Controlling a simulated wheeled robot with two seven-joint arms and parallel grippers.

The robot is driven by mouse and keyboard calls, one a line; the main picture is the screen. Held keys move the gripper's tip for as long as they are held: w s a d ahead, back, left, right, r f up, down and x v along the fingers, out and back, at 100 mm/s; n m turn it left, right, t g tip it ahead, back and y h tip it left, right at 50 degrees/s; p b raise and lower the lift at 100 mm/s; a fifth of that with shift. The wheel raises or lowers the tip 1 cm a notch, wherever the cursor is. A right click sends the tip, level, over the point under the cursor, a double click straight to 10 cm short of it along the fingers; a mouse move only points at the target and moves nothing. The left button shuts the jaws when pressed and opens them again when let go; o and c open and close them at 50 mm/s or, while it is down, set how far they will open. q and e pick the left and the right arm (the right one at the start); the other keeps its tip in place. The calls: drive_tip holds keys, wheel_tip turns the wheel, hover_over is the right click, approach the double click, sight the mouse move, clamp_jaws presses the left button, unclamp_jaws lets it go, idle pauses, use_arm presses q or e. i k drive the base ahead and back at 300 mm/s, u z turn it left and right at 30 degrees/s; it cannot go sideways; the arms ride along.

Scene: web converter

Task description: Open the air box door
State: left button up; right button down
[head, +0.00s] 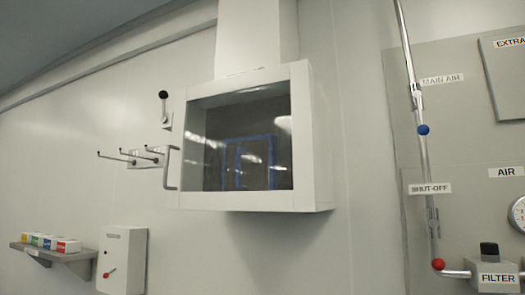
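A white air box (322,140) is mounted on the wall in the middle of the head view, with a duct (257,35) rising from its top. Its front is a white-framed door (240,201) with a dark glass pane (240,140). The door looks shut against the box. A grey vertical bar handle (168,168) stands out at the door's left edge. Blue outlines and bright streaks show in the pane; I cannot tell whether they are reflections or things inside. Neither of my grippers is in view.
Left of the box are a black-knobbed lever (164,108) and wall hooks (128,157), close to the handle. Lower left are a shelf (60,253) with small coloured boxes and a white switch box (122,260). Pipes (408,60) and a filter unit (492,275) stand right.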

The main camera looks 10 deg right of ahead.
sight(303, 199)
drive_tip(key=i, duration=0.4)
drive_tip(key=k, duration=0.5)
drive_tip(key=u, duration=2.45)
drive_tip(key=i, duration=2.1)
drive_tip(key=z, duration=2.95)
